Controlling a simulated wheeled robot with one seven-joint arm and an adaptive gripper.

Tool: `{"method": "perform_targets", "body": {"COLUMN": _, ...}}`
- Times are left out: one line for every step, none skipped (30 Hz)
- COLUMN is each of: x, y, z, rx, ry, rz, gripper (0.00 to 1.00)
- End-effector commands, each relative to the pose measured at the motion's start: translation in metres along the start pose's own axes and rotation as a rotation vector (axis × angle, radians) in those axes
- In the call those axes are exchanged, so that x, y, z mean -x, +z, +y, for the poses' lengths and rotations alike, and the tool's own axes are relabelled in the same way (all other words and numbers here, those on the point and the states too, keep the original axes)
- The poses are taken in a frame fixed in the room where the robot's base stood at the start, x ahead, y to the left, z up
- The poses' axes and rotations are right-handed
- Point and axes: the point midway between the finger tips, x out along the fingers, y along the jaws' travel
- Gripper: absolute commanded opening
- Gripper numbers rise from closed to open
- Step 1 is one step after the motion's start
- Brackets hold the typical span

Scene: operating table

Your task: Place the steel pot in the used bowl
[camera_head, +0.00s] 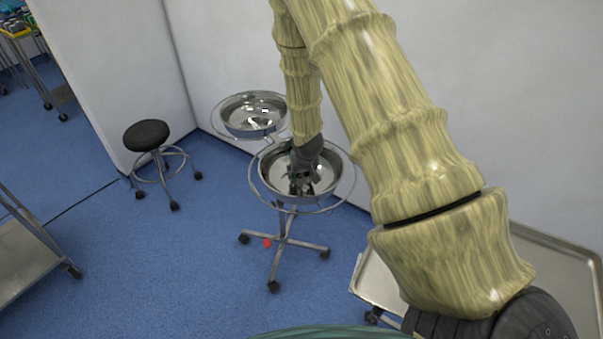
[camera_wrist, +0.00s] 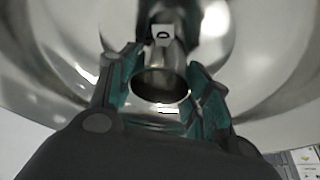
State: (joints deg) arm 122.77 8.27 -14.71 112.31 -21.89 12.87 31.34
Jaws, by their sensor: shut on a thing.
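My gripper (camera_wrist: 160,92) is shut on the steel pot (camera_wrist: 160,87), a small shiny cup with a dark round opening, held between the two green-padded fingers. In the wrist view the shiny inside of a steel bowl surrounds the pot. In the head view my gripper (camera_head: 303,184) reaches down into the nearer, lower steel bowl (camera_head: 335,163) on a wheeled ring stand; the pot is mostly hidden there. A second steel bowl (camera_head: 252,118) sits higher at the back left. No label shows which is the used bowl. I cannot tell whether the pot touches the bowl's bottom.
The stand's wheeled base (camera_head: 282,243) is on the blue floor. A black stool (camera_head: 147,136) stands to the left. A steel cart (camera_head: 30,258) is at the left edge, and a metal tray (camera_head: 375,290) is at the right. A white wall is close behind the bowls.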

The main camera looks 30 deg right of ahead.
Motion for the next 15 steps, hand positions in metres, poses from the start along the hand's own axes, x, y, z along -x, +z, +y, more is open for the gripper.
{"method": "perform_targets", "body": {"x": -0.0003, "y": -0.0001, "z": 0.0000, "rx": 0.000, "ry": 0.000, "rz": 0.000, "gripper": 0.28}}
{"method": "perform_targets", "body": {"x": -0.0004, "y": -0.0001, "z": 0.0000, "rx": 0.000, "ry": 0.000, "rz": 0.001, "gripper": 0.28}}
{"method": "perform_targets", "body": {"x": -0.0004, "y": 0.0000, "z": 0.0000, "rx": 0.000, "ry": 0.000, "rz": 0.001, "gripper": 0.28}}
{"method": "perform_targets", "body": {"x": -0.0004, "y": 0.0000, "z": 0.0000, "rx": 0.000, "ry": 0.000, "rz": 0.000, "gripper": 0.28}}
{"method": "perform_targets", "body": {"x": -0.0004, "y": 0.0000, "z": 0.0000, "rx": 0.000, "ry": 0.000, "rz": 0.000, "gripper": 0.28}}
{"method": "perform_targets", "body": {"x": -0.0004, "y": 0.0001, "z": 0.0001, "rx": 0.000, "ry": 0.000, "rz": 0.000, "gripper": 0.28}}
{"method": "perform_targets", "body": {"x": -0.0005, "y": 0.0002, "z": 0.0001, "rx": 0.000, "ry": 0.000, "rz": 0.000, "gripper": 0.28}}
{"method": "perform_targets", "body": {"x": -0.0008, "y": 0.0003, "z": 0.0001, "rx": 0.000, "ry": 0.000, "rz": 0.000, "gripper": 0.28}}
{"method": "perform_targets", "body": {"x": -0.0016, "y": 0.0007, "z": 0.0001, "rx": 0.000, "ry": 0.000, "rz": 0.000, "gripper": 0.28}}
{"method": "perform_targets", "body": {"x": -0.0025, "y": 0.0011, "z": 0.0002, "rx": 0.000, "ry": 0.000, "rz": 0.000, "gripper": 0.28}}
{"method": "perform_targets", "body": {"x": -0.0032, "y": 0.0014, "z": 0.0002, "rx": 0.000, "ry": 0.000, "rz": 0.000, "gripper": 0.28}}
{"method": "perform_targets", "body": {"x": -0.0033, "y": 0.0014, "z": 0.0002, "rx": 0.000, "ry": 0.000, "rz": 0.000, "gripper": 0.51}}
{"method": "perform_targets", "body": {"x": -0.0028, "y": 0.0012, "z": 0.0001, "rx": 0.000, "ry": 0.000, "rz": 0.000, "gripper": 0.56}}
{"method": "perform_targets", "body": {"x": -0.0028, "y": 0.0012, "z": 0.0001, "rx": 0.000, "ry": 0.000, "rz": 0.000, "gripper": 0.62}}
{"method": "perform_targets", "body": {"x": -0.0028, "y": 0.0012, "z": 0.0001, "rx": 0.000, "ry": 0.000, "rz": 0.000, "gripper": 0.69}}
